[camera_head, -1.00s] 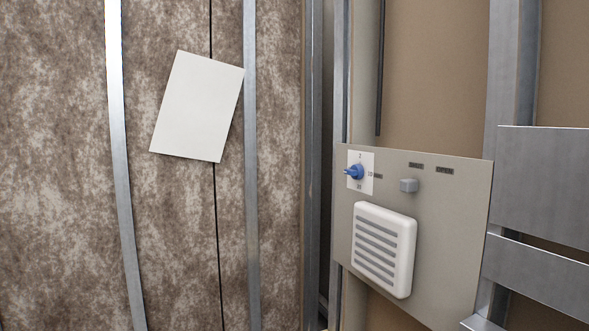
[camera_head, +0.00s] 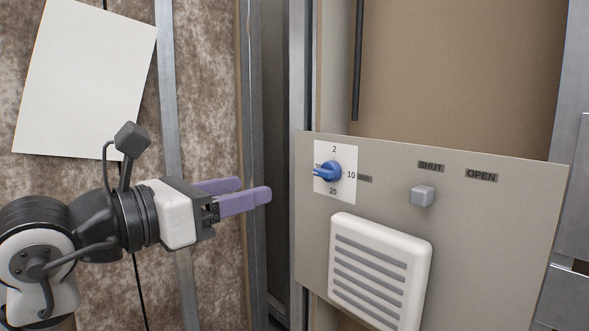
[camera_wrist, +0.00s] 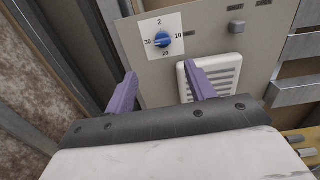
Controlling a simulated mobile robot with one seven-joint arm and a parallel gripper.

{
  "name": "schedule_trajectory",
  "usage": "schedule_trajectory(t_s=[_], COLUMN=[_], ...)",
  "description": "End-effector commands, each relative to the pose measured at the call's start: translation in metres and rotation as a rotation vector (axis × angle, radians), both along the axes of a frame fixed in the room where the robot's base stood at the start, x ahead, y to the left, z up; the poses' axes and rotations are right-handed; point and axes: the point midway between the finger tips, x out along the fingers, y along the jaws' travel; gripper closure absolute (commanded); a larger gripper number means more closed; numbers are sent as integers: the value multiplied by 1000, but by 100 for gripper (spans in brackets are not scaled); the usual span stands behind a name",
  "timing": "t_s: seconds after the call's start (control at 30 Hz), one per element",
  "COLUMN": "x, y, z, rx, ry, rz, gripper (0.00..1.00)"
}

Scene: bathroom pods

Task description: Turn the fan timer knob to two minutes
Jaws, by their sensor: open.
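The fan timer knob (camera_head: 331,171) is blue and sits on a white dial plate (camera_head: 348,187) on the grey panel. The dial reads 2 at the top, 10 at right and 20 at the bottom; the wrist view also shows 30 at left. In the head view the knob's narrow part sticks out to the left; its exact setting is hard to tell. My gripper (camera_head: 255,190) is open and empty, left of the panel and apart from the knob. In the wrist view, the knob (camera_wrist: 162,40) appears beyond and between the purple fingers (camera_wrist: 160,72).
A white louvred vent (camera_head: 380,270) sits below the knob. A small grey square button or slider (camera_head: 422,196) is at right, near the SHUT (camera_head: 431,167) and OPEN (camera_head: 482,175) labels. Metal studs (camera_head: 275,150) stand left of the panel. A blank white sheet (camera_head: 85,75) hangs on the mottled wall.

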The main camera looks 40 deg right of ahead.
Motion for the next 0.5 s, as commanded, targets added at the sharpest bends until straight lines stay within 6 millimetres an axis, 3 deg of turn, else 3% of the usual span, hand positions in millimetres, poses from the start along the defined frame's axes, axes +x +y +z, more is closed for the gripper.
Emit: schedule_trajectory(t_s=[0.23, 0.5], x=[-2, 3], y=[-25, -83], z=[0, 2], rx=[22, 19], ry=[-22, -20], rz=[-17, -17], gripper=[45, 45])
